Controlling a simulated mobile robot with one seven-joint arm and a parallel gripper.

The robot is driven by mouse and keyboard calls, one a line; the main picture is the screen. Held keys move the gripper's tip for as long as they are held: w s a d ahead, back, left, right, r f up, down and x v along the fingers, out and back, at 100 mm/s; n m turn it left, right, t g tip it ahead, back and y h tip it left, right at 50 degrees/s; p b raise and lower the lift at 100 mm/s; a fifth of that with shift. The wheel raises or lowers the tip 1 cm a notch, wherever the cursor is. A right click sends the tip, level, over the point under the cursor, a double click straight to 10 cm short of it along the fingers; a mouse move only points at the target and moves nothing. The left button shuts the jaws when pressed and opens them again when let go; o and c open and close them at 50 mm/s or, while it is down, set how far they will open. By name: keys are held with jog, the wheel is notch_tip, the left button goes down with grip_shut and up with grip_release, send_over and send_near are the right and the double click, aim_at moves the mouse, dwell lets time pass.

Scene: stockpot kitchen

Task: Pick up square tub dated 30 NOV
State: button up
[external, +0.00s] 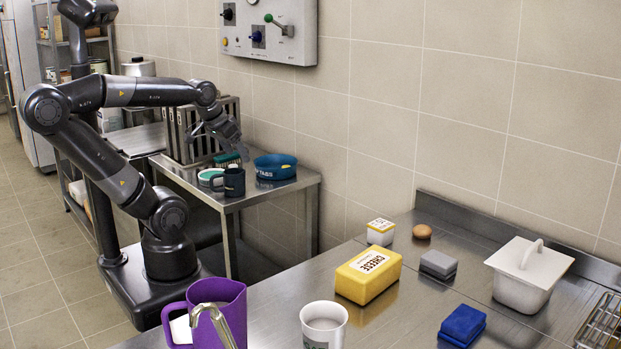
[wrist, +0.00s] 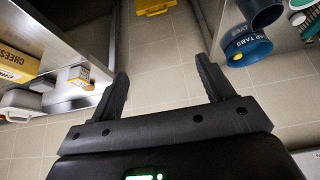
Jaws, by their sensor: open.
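A small white and yellow square tub (external: 380,232) stands on the steel counter behind the cheese box; its print is too small to read, so I cannot confirm a date. It seems to show in the wrist view (wrist: 80,76) too, left of my fingers. My gripper (external: 232,144) is over the side table, well to the left of the counter in the external view. In the wrist view my gripper (wrist: 165,84) is open, with nothing between its fingers but the tiled floor beyond.
A yellow cheese box (external: 368,275), a grey block (external: 438,264), an egg (external: 422,232), a white lidded pot (external: 527,278), a blue block (external: 462,325), a white cup (external: 324,328) and a purple jug (external: 217,300) share the counter. A blue dish (external: 275,167) and dark mug (external: 234,182) stand near my gripper.

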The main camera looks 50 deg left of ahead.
jog(key=shift+o, duration=0.7)
jog(key=shift+w, duration=0.1)
